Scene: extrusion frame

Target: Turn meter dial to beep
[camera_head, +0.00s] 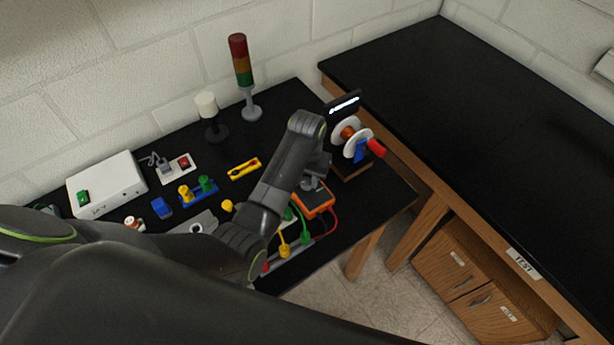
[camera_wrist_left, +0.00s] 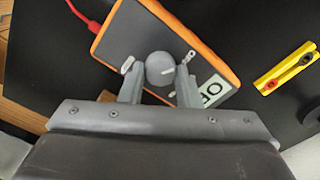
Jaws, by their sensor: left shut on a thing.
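The orange-rimmed meter (camera_head: 314,201) lies on the black table, partly under my left arm in the head view. In the left wrist view the meter (camera_wrist_left: 215,35) has a dark face and a round grey dial (camera_wrist_left: 160,68) with a pale pointer line. A white label on its face shows letters that look like "OF". My left gripper (camera_wrist_left: 160,76) is shut on the dial, with one finger on each side; it also shows in the head view (camera_head: 312,183). A red lead and other cables run from the meter. My right gripper is not in view.
A red-yellow-green signal tower (camera_head: 241,65) and a white-topped lamp (camera_head: 208,108) stand at the back. A white box (camera_head: 105,183) is at left. A yellow piece (camera_head: 244,168) lies near the arm.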

